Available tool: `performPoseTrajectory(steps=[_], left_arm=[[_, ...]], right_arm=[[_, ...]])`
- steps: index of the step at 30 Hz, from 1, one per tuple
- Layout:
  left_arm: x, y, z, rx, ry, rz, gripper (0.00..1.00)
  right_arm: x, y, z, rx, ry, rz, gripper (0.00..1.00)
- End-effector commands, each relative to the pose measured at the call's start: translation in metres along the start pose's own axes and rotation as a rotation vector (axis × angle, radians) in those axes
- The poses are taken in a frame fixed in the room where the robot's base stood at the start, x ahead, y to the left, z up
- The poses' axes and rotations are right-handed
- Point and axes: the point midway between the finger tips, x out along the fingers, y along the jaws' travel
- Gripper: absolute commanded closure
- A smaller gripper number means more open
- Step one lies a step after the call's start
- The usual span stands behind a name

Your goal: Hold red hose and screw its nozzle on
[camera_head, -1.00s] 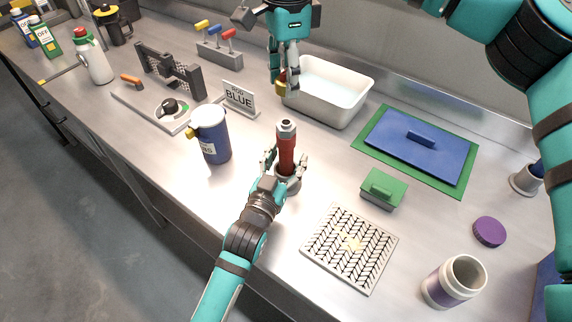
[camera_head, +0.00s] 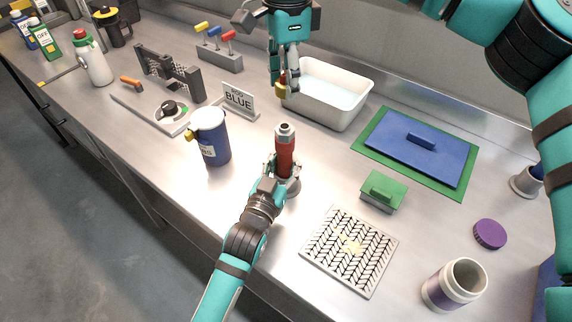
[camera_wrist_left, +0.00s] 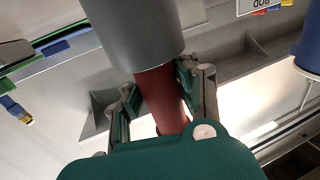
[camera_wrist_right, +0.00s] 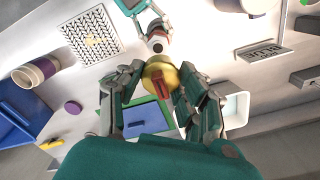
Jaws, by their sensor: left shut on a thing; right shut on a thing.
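The red hose (camera_head: 286,155) stands upright with a grey metal end on top, its foot in a round grey holder (camera_head: 292,188). My left gripper (camera_head: 282,170) is shut on the lower part of the hose. My right gripper (camera_head: 284,88) is shut on the brass-yellow nozzle (camera_head: 281,91), in the air behind and above the hose. The nozzle (camera_wrist_right: 160,78) also shows in the right wrist view, with a red part at its middle. Nozzle and hose are apart.
A white basin (camera_head: 347,98) stands behind, close to my right gripper. A blue jug (camera_head: 211,146) and the BLUE sign (camera_head: 238,100) are to the left of the hose.

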Motion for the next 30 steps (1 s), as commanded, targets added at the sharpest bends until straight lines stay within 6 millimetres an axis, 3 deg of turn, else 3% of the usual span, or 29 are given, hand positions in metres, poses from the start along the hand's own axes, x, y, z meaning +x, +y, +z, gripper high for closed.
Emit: performPoseTrajectory(steps=[12,30], left_arm=[[-0.001,0.001,0.003,-0.001,-0.006,0.001,1.00],[-0.001,0.001,0.004,-0.002,-0.010,0.001,1.00]], right_arm=[[0.048,0.006,0.005,-0.001,0.004,-0.003,0.98],[0.051,0.006,0.005,0.000,0.004,-0.003,0.98]])
